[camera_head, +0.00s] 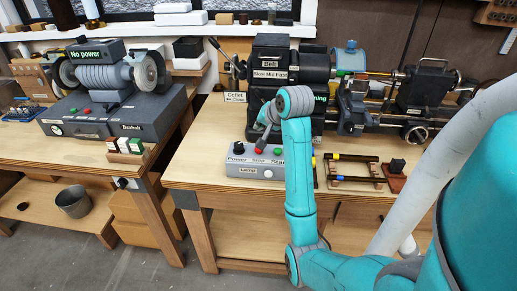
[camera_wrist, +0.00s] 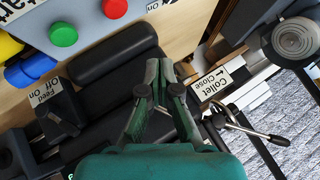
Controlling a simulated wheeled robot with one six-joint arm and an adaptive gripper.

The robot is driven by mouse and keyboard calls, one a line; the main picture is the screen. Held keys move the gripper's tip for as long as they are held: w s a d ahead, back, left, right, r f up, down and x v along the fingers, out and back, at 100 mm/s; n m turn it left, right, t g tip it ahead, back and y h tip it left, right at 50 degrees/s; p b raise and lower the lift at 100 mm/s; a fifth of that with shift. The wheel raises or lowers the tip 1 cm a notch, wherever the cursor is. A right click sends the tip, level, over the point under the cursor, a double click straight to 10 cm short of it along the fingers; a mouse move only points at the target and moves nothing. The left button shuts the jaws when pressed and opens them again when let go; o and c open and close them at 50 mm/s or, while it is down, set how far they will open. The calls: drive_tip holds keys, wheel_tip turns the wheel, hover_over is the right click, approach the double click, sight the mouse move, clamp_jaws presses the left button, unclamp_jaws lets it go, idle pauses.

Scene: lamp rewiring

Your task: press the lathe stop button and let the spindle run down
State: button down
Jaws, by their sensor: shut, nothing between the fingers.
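The grey control box (camera_head: 243,171) stands at the front of the lathe bench, labelled Power, Stop and Start. Its red stop button (camera_head: 259,151) sits between a dark knob (camera_head: 239,149) and the green start button (camera_head: 278,152). In the wrist view the red button (camera_wrist: 115,8) is at the top edge, beside the green one (camera_wrist: 63,35). My gripper (camera_wrist: 158,65) is shut and empty, with its tips apart from both buttons. The lathe (camera_head: 284,62) stands behind; a green sign (camera_head: 320,98) ending in "ning" is partly hidden by my arm.
A collet lever (camera_head: 218,48) sticks out at the lathe's left. A wooden rack (camera_head: 355,170) and a small block (camera_head: 397,167) lie right of the box. A grinder (camera_head: 105,75) marked "No power" stands on the left bench. Bare bench top lies left of the box.

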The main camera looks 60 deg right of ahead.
drive_tip(key=shift+f, duration=4)
drive_tip(key=shift+r, duration=3.5)
drive_tip(key=shift+s, duration=0.1)
